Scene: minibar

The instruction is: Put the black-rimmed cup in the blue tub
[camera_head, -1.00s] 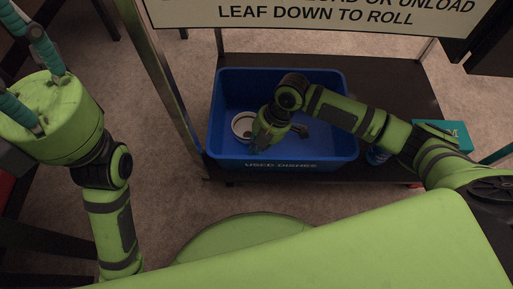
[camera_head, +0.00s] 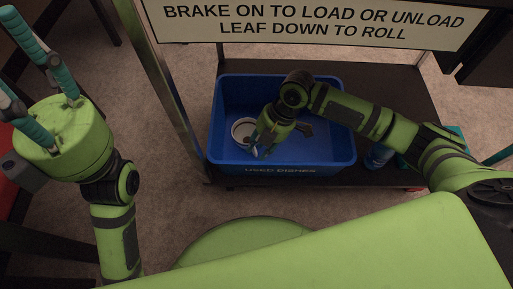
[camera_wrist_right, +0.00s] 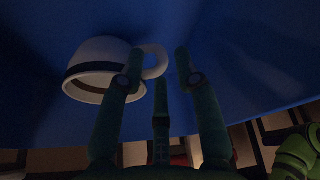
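The white cup (camera_head: 243,130) with a dark band near its rim is inside the blue tub (camera_head: 285,170), on the left side of its floor. The cup also shows in the right wrist view (camera_wrist_right: 98,68), with its handle near my fingertips. My right gripper (camera_head: 260,150) reaches down into the tub just right of the cup. In the wrist view its fingers (camera_wrist_right: 158,68) are spread apart, with nothing clearly clamped between them. My left gripper (camera_head: 12,50) is raised at the far left, with its fingers apart and empty.
The tub stands on a dark cart shelf (camera_head: 395,90). A sign (camera_head: 310,22) and metal posts (camera_head: 172,85) frame the shelf.

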